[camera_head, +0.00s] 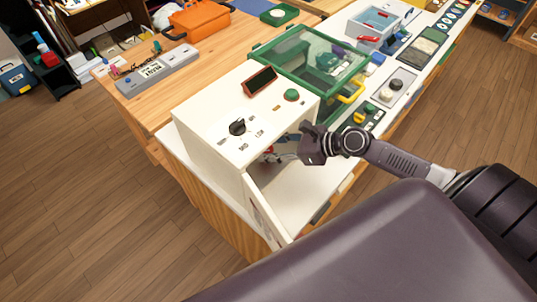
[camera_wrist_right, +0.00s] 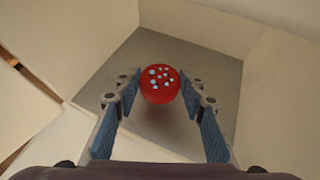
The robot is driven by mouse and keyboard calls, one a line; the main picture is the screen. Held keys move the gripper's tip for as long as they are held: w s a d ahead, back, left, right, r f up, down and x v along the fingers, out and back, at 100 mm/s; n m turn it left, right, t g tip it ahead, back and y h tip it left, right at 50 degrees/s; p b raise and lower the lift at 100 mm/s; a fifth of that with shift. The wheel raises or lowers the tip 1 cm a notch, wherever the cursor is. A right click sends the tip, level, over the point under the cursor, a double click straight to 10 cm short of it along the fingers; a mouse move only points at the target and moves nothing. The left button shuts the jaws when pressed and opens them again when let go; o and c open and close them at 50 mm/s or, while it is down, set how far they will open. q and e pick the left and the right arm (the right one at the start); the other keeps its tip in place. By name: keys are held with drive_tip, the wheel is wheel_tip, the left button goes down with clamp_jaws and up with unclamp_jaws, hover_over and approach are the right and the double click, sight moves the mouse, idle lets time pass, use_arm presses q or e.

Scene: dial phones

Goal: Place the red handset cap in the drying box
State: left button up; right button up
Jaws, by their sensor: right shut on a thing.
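The red handset cap (camera_wrist_right: 160,85) is round with pale dots and sits between the fingertips of my right gripper (camera_wrist_right: 159,92), which is shut on it. The drying box (camera_head: 222,128) is a white box with a black dial on top and its door (camera_head: 265,212) swung open at the front. In the head view my right gripper (camera_head: 283,153) reaches into the box's open front, partly hidden by its wrist. In the right wrist view the cap is inside the pale-walled box, above or at a grey floor (camera_wrist_right: 150,122); I cannot tell whether it touches. My left gripper is not in view.
A green-framed clear case (camera_head: 312,62) stands just behind the box. A grey keyed device (camera_head: 157,72) and an orange case (camera_head: 200,20) are on the wooden table. Several phone parts lie along the white counter to the right.

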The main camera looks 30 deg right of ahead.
drive_tip(key=shift+w+a+f, duration=0.1)
drive_tip(key=shift+w+f, duration=0.1)
drive_tip(key=shift+f, duration=1.8)
drive_tip(key=o, duration=1)
drive_tip(key=shift+f, duration=0.1)
drive_tip(key=b+v, duration=0.1)
drive_tip(key=v, duration=1.1)
